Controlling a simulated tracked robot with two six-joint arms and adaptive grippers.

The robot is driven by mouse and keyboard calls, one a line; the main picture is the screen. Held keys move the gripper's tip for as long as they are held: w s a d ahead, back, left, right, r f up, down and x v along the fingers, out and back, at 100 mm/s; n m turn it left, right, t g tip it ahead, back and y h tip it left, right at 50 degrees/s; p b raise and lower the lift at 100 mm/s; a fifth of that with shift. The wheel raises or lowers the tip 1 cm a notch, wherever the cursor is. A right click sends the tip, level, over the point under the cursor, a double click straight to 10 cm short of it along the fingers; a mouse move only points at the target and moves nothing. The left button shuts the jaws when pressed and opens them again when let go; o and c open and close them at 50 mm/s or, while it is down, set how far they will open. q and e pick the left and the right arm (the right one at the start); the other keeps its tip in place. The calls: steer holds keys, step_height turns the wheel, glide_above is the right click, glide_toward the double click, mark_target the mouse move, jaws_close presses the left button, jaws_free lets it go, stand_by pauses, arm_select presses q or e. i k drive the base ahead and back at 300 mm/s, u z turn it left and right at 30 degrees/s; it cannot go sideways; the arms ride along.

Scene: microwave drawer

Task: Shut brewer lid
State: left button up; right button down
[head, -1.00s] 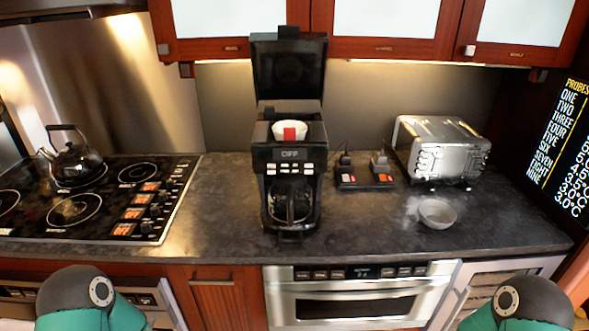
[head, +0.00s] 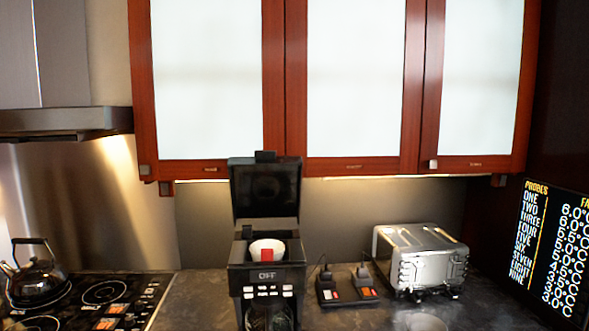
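The black coffee brewer (head: 266,279) stands on the counter, left of the picture's middle. Its lid (head: 266,189) is open and stands upright at the back, with a small tab on its top edge. A white cup-shaped basket (head: 267,247) with a red tag sits in the open top. The front display reads OFF above a row of white buttons. The brewer's lower part is cut off by the bottom edge of the picture. Neither of my grippers is in view.
Wall cabinets (head: 345,80) hang behind and above the brewer. A black power strip (head: 346,289) and a steel toaster (head: 419,259) stand to its right. A kettle (head: 37,279) sits on the stove at left. A probe display (head: 550,250) is at far right.

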mark_target(264, 185)
steer(key=z, duration=0.3)
steer(key=i, duration=0.2)
steer(key=u, duration=2.6)
steer(key=k, duration=2)
steer(key=z, duration=1.25)
steer(key=i, duration=1.05)
steer(key=u, duration=0.1)
